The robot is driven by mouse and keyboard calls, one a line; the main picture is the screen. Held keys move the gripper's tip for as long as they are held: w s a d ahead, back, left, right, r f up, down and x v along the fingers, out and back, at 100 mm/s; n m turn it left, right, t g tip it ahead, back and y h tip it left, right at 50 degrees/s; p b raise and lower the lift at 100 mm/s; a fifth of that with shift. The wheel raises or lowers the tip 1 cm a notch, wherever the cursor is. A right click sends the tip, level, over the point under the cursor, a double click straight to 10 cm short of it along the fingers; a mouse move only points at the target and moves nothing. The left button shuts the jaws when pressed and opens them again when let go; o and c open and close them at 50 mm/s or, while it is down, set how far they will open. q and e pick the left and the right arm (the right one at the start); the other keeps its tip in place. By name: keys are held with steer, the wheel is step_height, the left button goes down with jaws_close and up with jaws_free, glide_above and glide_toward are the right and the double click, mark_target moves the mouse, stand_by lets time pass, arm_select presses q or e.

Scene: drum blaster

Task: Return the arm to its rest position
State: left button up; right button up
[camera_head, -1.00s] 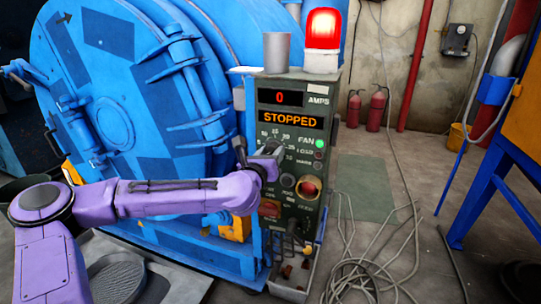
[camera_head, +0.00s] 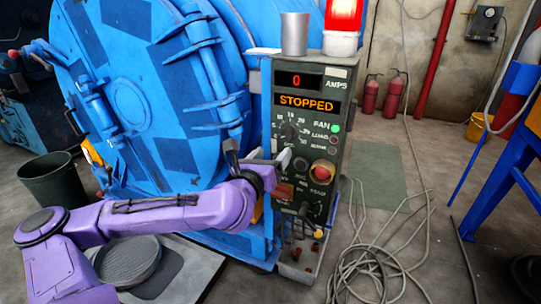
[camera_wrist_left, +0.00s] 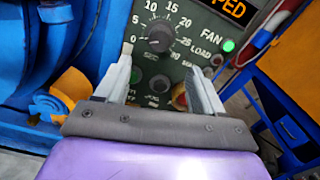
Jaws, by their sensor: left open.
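My purple left arm reaches in from the left in the head view. Its gripper (camera_head: 270,160) is in front of the grey-green control panel (camera_head: 340,88). In the left wrist view the gripper (camera_wrist_left: 165,80) has its two fingers spread apart with nothing between them. The black dial (camera_wrist_left: 159,38) with a number scale lies beyond the fingertips, apart from them. The panel display reads STOPPED (camera_head: 307,103) with a red 0 (camera_head: 297,81) above it. A green FAN light (camera_head: 334,128) is lit. My right gripper does not show.
The blue drum machine (camera_head: 140,60) with its round door stands left of the panel. A red beacon (camera_head: 343,28) and a metal cup (camera_head: 295,34) sit on top of the panel. Coiled cables (camera_head: 365,270) lie on the floor at right. A dark bin (camera_head: 53,180) stands at left.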

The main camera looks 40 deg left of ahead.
arm_select(q)
steer(key=shift+s, duration=0.2)
stand_by(0.4)
steer(key=d+f+m+g+h, duration=0.35)
steer(key=d+f+m, duration=0.35)
steer(key=f+m, duration=0.75)
steer(key=s+d+f+m+g, duration=0.1)
steer(key=s+f+m+g, duration=0.3)
steer(key=s+f+m, duration=0.45)
steer(key=s+d+f+m+g, duration=0.1)
steer(key=s+f+m+g, duration=0.3)
steer(key=f, duration=0.8)
steer(key=s+a+f+m+g+y, duration=0.15)
steer(key=s+f+m, duration=0.25)
steer(key=s, duration=0.4)
steer(key=s+a+f+m+g+y, duration=0.1)
steer(key=s+a+f+m, duration=0.2)
steer(key=s+f, duration=0.3)
step_height(320, 180, up, 18)
steer(key=s+p, duration=0.2)
steer(key=p, duration=1.5)
steer(key=shift+r+p, duration=0.25)
steer(key=shift+p, duration=0.05)
